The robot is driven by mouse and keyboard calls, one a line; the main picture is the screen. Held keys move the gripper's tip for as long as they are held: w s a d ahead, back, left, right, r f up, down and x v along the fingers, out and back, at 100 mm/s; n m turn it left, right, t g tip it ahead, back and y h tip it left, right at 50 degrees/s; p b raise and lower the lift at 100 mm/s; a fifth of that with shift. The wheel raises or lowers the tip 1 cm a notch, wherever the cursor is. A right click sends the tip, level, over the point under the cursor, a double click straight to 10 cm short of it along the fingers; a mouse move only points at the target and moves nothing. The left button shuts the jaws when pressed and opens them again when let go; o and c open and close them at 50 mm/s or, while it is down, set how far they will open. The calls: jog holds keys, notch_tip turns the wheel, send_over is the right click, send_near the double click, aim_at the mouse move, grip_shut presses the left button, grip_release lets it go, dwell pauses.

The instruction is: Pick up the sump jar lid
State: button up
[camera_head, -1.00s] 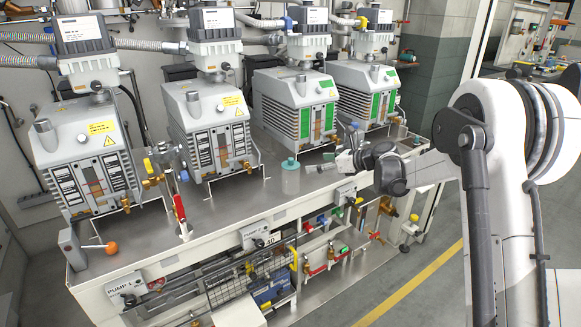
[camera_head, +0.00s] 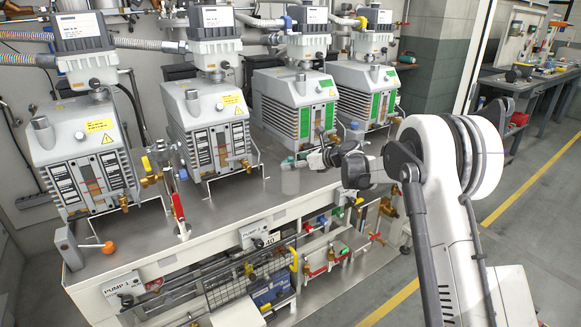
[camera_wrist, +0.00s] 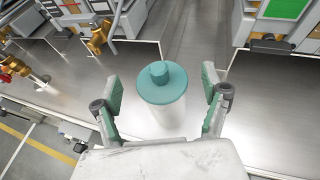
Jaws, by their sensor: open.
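The sump jar lid is a round teal disc with a short knob (camera_wrist: 160,82). It sits on top of a pale translucent jar (camera_wrist: 168,118) in the wrist view. In the head view the jar (camera_head: 291,182) stands upright on the bench in front of the pumps, and the lid (camera_head: 289,163) is partly hidden by my gripper. My gripper (camera_wrist: 160,95) is open, with one teal-padded finger on each side of the jar and lid. Both fingers look apart from the lid. The gripper (camera_head: 300,162) comes in from the right in the head view.
Several vacuum pumps (camera_head: 295,105) stand along the back of the steel bench (camera_head: 225,210). Brass valves (camera_wrist: 98,38) are near the jar at the upper left of the wrist view. A red-handled valve (camera_head: 179,208) and an orange knob (camera_head: 109,247) are further left. Bare bench surrounds the jar.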

jog(key=shift+x, duration=1.2)
jog(key=shift+d, duration=0.1)
jog(key=shift+c, duration=0.3)
jog(key=c, duration=1.1)
jog(key=shift+r, duration=0.1)
